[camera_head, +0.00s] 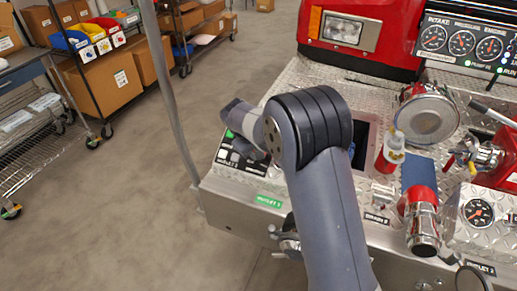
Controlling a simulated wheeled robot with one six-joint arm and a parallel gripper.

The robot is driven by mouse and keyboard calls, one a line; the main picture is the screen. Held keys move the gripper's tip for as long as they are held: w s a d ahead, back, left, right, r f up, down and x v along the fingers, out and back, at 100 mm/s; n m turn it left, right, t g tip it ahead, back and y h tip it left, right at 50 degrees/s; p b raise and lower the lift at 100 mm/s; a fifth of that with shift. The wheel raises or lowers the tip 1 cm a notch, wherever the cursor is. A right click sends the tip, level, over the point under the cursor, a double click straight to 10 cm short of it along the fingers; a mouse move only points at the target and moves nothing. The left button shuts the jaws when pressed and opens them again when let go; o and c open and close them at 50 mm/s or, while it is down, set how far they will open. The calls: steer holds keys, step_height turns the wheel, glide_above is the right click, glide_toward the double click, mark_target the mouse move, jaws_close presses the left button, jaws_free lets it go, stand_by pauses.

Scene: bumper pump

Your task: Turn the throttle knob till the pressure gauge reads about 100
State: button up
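A dark gauge panel (466,42) stands at the upper right, with three round dials in a row: a left dial (433,38), a middle dial (461,43) and a right dial (489,48). Words like INTAKE and ENGINE show on it, but the needle readings are too small to tell. Another round gauge (479,212) sits lower right on the metal deck. I cannot pick out the throttle knob for sure. My grey arm rises from the bottom middle and bends left over a small black control panel (232,163) at the deck's left corner. My gripper's fingers cannot be made out.
Shelves with boxes (105,85) stand left. Open floor (120,215) lies between.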

steer(key=o, duration=1)
steer(key=shift+c, duration=0.2)
steer(key=v, duration=1.1)
steer(key=shift+b, duration=0.3)
steer(key=shift+w+d+f, duration=0.1)
steer(key=shift+f, duration=0.1)
steer(key=x, duration=1)
steer(key=shift+w+f, duration=0.15)
steer(key=shift+f, duration=0.1)
